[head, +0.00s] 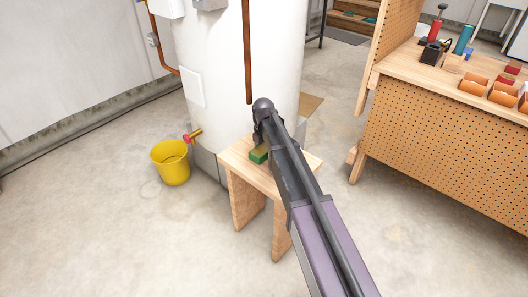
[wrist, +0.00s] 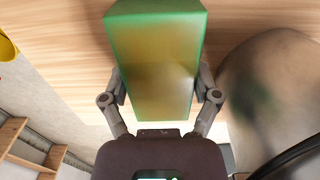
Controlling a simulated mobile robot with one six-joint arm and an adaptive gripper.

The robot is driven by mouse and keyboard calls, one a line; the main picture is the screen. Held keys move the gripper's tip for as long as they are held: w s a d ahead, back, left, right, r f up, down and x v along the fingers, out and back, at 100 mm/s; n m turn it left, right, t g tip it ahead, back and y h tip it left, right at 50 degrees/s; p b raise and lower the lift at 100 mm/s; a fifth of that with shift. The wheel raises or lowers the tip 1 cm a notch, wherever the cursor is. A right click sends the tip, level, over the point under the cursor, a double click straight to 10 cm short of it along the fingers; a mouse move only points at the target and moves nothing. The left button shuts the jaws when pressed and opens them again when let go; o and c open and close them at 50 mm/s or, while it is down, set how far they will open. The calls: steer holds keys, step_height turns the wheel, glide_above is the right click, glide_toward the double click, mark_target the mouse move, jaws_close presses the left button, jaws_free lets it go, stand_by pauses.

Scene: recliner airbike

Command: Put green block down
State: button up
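The green block (wrist: 155,62) has green edges and a brownish-yellow face in the wrist view. The fingers of my gripper (wrist: 160,90) lie against its two long sides, shut on it. My arm covers part of the stool top and most of the gripper there. The block looks at or very near the wood; I cannot tell whether it touches it.
A white tank (head: 235,80) with a red-handled tap stands right behind the stool. A yellow bucket (head: 171,164) is on the floor to the left. A pegboard workbench (head: 440,140) with bins and tools stands at the right. The floor in front is clear.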

mark_target(263, 148)
steer(key=shift+c, duration=0.3)
steer(key=shift+s+a+r+p, duration=0.1)
steer(key=shift+s+r+p, duration=0.1)
steer(key=shift+r+p, duration=0.4)
step_height(263, 148, up, 6)
steer(key=p, duration=0.6)
steer(key=shift+r, duration=0.2)
steer(key=s+a, duration=1.2)
steer(key=s, duration=0.3)
steer(key=shift+s+f, duration=0.25)
steer(key=shift+f, duration=0.1)
step_height(263, 148, up, 44)
steer(key=p, duration=4.3)
steer(key=shift+p, duration=0.35)
steer(key=shift+w+d, duration=0.1)
